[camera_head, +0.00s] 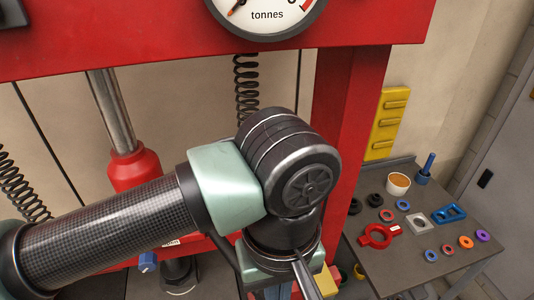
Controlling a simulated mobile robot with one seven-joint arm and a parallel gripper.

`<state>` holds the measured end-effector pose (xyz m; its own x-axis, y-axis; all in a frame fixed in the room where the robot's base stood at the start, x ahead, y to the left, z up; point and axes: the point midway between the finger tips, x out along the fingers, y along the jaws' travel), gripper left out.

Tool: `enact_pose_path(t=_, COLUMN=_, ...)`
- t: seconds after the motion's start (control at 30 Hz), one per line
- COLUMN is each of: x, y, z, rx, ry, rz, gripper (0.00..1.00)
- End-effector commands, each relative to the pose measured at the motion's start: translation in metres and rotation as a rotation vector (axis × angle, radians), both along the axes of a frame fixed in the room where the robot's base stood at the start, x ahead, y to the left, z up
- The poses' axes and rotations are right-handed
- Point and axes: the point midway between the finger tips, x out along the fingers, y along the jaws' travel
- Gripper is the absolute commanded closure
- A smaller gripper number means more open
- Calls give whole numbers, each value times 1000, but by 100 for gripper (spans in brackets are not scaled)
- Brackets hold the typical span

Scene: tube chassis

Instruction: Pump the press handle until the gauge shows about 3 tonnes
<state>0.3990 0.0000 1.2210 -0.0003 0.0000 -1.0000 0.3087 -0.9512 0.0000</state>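The red press frame (150,38) fills the upper part of the head view. Its round white gauge (268,27), marked "tonnes", is cut off by the top edge. A red cylinder (134,168) with a steel rod hangs at the left behind my arm. A slim metal bar (307,275) runs down beside my wrist to the bottom edge; I cannot tell whether it is the press handle. My gripper's fingers are out of view.
A grey side table (375,270) at the right holds several coloured rings, a red clamp-like part (379,237), a cup (398,184) and a blue tool (426,168). A red upright (350,120) stands between my arm and this table. Coil springs (247,90) hang behind.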

Motion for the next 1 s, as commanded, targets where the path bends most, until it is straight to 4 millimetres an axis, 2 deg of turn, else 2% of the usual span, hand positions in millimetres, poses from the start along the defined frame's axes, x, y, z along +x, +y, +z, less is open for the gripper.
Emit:
enact_pose_path(t=0.03, x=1, y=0, z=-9, rx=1, ry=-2, rz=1, gripper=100)
enact_pose_path(t=0.77, x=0, y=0, z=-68, rx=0, ry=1, rz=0, gripper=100)
enact_pose_path(t=1.0, x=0, y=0, z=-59, rx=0, ry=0, rz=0, gripper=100)
